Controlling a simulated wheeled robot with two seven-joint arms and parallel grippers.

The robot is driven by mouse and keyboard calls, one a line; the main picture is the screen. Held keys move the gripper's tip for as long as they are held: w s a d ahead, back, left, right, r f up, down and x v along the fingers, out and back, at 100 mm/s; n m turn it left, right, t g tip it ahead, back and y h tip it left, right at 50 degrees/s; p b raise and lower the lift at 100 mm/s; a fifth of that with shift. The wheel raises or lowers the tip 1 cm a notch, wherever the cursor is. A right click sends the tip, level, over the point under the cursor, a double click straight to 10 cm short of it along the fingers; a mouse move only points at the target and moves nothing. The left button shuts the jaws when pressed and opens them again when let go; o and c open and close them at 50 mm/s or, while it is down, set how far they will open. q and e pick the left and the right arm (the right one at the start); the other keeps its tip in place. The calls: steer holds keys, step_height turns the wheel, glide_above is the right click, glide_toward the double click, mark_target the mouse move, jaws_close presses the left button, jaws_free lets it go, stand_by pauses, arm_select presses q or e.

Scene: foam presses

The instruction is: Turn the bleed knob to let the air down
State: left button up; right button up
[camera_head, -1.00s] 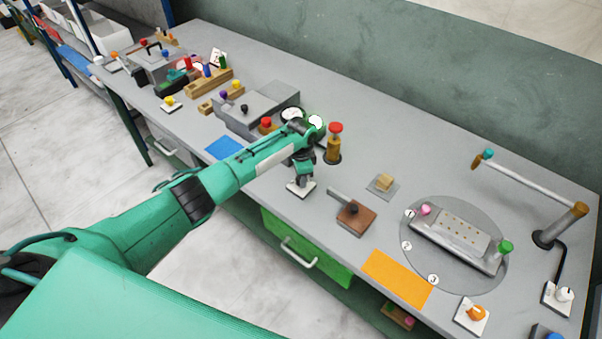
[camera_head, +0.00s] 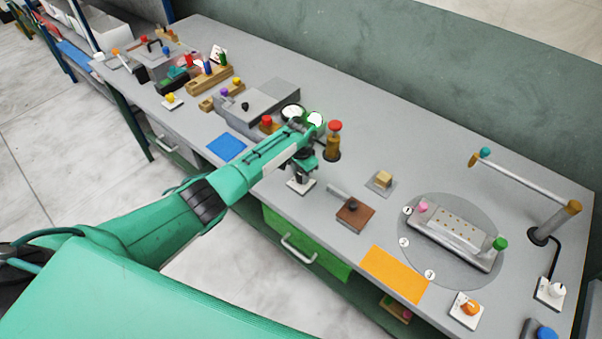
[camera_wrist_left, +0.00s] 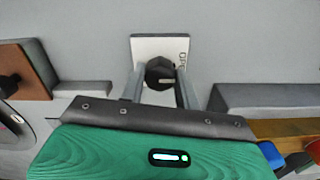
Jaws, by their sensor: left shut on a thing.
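My left gripper (camera_head: 300,179) points down at a small white plate (camera_head: 302,187) near the front edge of the bench. In the left wrist view the plate (camera_wrist_left: 143,47) carries a dark round knob (camera_wrist_left: 160,73) with a pale pointer mark and partly hidden lettering that seems to read "OPEN". This appears to be the bleed knob. The left gripper's two fingers (camera_wrist_left: 161,86) are on either side of the knob, shut on it. In the head view the knob is hidden by the gripper. My right gripper is not in view.
A brass post with a red cap (camera_head: 334,140) stands close right of the left wrist. Round gauges (camera_head: 292,112) stand behind it. A brown block with a handle (camera_head: 355,213) lies to the right. A blue mat (camera_head: 226,147) lies flat to the left.

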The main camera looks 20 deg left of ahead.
mark_target(301, 175)
arm_select(q)
steer(key=shift+w+r, duration=0.1)
steer(key=o, duration=1)
step_height(301, 175, up, 14)
steer(key=b, duration=0.3)
steer(key=shift+b, duration=0.4)
